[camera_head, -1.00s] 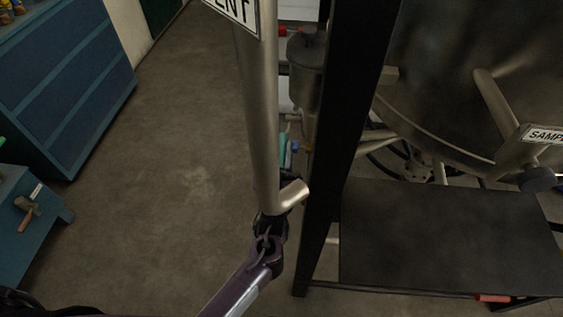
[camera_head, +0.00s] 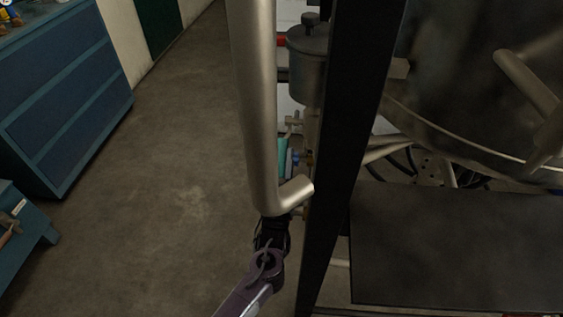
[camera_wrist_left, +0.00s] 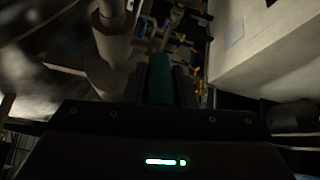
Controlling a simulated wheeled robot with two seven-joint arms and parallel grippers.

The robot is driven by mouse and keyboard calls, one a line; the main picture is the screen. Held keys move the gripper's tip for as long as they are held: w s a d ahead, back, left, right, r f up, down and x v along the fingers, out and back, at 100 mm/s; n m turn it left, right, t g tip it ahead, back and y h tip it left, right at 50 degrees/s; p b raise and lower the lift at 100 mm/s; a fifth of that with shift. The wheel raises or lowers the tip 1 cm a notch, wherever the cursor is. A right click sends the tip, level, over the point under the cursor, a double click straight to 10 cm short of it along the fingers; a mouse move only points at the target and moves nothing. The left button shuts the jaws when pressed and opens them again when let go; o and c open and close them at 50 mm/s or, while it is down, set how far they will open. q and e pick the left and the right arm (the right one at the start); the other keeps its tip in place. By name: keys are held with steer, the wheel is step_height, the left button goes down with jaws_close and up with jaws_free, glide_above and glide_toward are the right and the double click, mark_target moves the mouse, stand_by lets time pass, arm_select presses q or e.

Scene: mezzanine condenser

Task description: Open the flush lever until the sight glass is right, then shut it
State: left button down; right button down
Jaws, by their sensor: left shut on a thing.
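My left gripper (camera_head: 275,226) reaches in from below, and the pale bent pipe hides its fingertips in the head view. In the left wrist view its dark jaws are shut on a green bar (camera_wrist_left: 160,78), which I take to be the flush lever's handle. A teal-green piece (camera_head: 283,154) shows just above the gripper in the head view, between the pipe and the black post. I cannot make out the sight glass or its contents in either view. My right gripper is not in view.
The thick pale pipe (camera_head: 256,110) hangs close in front of the gripper. The black post (camera_head: 347,150) stands just to its right. A dark plate (camera_head: 450,245) lies below the large vessel (camera_head: 475,75). Blue drawers (camera_head: 65,90) are at left; the floor between is clear.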

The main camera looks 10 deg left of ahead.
arm_select(q)
steer(key=shift+f, duration=0.1)
steer(key=c, duration=1.2)
jaws_free()
steer(key=shift+s+f, duration=0.2)
steer(key=shift+s, duration=0.1)
steer(key=b+v, duration=0.1)
steer(key=v, duration=0.6)
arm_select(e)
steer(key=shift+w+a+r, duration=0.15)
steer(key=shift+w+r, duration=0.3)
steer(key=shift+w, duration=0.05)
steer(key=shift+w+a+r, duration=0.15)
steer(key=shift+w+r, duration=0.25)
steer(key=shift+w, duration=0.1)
